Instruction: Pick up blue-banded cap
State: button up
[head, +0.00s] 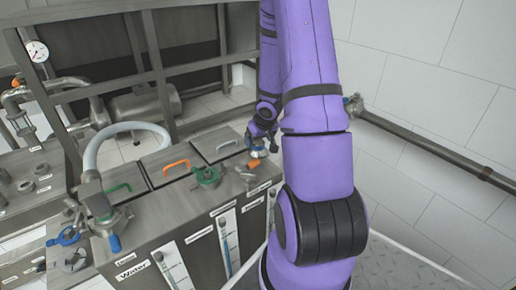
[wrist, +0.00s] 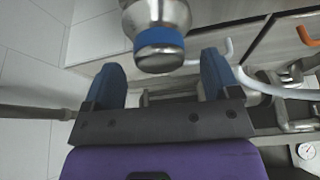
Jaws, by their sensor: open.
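The blue-banded cap (wrist: 158,38) is a grey metal piece with a blue ring, at the top middle of the wrist view. My gripper (wrist: 160,66) is open, with one dark blue finger on each side of the picture. The cap's rounded end lies near the fingertips, centred between them, with a gap on both sides. In the head view my gripper (head: 262,134) is at the far right end of the metal cabinet top. A small pale cap (head: 257,152) shows just below it, partly hidden.
The cabinet top (head: 150,215) holds orange (head: 176,165), green and white handles. A green valve (head: 206,175) and a small orange-tipped fitting (head: 252,164) stand near the cap. A wall pipe (head: 425,150) runs at the right.

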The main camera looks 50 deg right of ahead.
jog(key=shift+x, duration=1.1)
jog(key=c, duration=1.2)
jog(key=shift+r, duration=0.15)
